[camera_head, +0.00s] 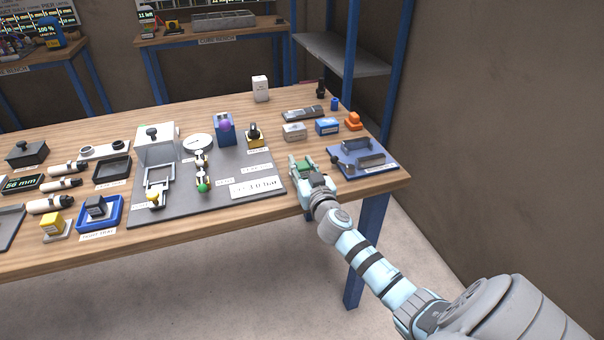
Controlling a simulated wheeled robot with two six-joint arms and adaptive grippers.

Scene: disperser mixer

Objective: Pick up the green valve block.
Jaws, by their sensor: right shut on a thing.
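My right gripper (301,162) reaches in from the lower right to the front right part of the wooden bench. It is shut on the green valve block (305,168), a small green piece that shows between its fingers. The gripper hides part of the block, and I cannot tell whether the block touches the bench top. My left gripper is not in view.
A blue tray (385,156) stands close to the right of the gripper. A grey mat (262,160) with a white pressure label (257,187) lies to its left. Small blue (328,126) and grey (294,132) boxes stand behind it. A blue shelf post (352,50) rises behind the bench.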

